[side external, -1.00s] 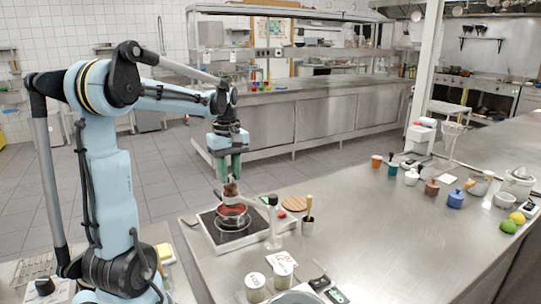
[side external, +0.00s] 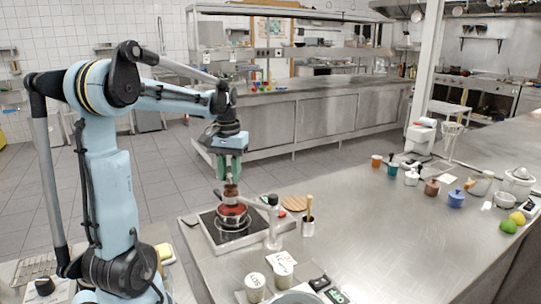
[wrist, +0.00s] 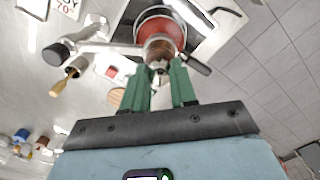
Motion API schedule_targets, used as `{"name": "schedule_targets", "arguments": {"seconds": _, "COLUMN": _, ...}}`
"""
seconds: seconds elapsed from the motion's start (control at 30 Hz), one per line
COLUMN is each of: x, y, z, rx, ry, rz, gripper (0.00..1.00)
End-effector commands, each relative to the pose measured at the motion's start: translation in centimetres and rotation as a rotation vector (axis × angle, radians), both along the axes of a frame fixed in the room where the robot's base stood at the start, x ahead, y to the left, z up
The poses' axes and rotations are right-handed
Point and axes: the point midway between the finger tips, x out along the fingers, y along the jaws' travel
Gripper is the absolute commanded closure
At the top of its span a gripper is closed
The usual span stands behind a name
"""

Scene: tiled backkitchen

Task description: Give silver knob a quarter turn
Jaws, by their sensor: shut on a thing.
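The silver knob (wrist: 158,65) is small and sits on top of a brown mill (wrist: 160,44). In the side view the brown mill (side external: 231,191) stands upright over a red-filled pan (side external: 233,208). A grey arm from a stand (side external: 273,222) reaches to the mill. My gripper (wrist: 163,70) points down, its two green fingers shut on the knob from both sides. In the side view the gripper (side external: 230,178) hides the knob, and the mill's underside cannot be made out.
The pan sits on a black hob (side external: 212,232). A pot with a wooden-handled tool (side external: 308,227) and a round wooden board (side external: 294,203) stand to its right. Jars (side external: 255,287) are in front. The steel counter's middle is clear.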

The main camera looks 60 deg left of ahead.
Motion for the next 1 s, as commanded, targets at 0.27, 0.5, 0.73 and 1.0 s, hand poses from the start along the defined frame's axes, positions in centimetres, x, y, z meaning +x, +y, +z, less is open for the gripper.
{"name": "schedule_targets", "arguments": {"seconds": 0.27, "x": 0.01, "y": 0.04, "z": 0.05, "rx": 0.001, "ry": -0.001, "rz": -0.078, "gripper": 1.0}}
{"name": "schedule_targets", "arguments": {"seconds": 0.5, "x": 0.02, "y": 0.05, "z": 0.05, "rx": 0.001, "ry": 0.0, "rz": -0.092, "gripper": 1.0}}
{"name": "schedule_targets", "arguments": {"seconds": 0.73, "x": 0.02, "y": 0.05, "z": 0.05, "rx": 0.001, "ry": 0.0, "rz": -0.091, "gripper": 1.0}}
{"name": "schedule_targets", "arguments": {"seconds": 1.0, "x": 0.01, "y": 0.03, "z": 0.03, "rx": 0.001, "ry": -0.001, "rz": -0.091, "gripper": 0.47}}
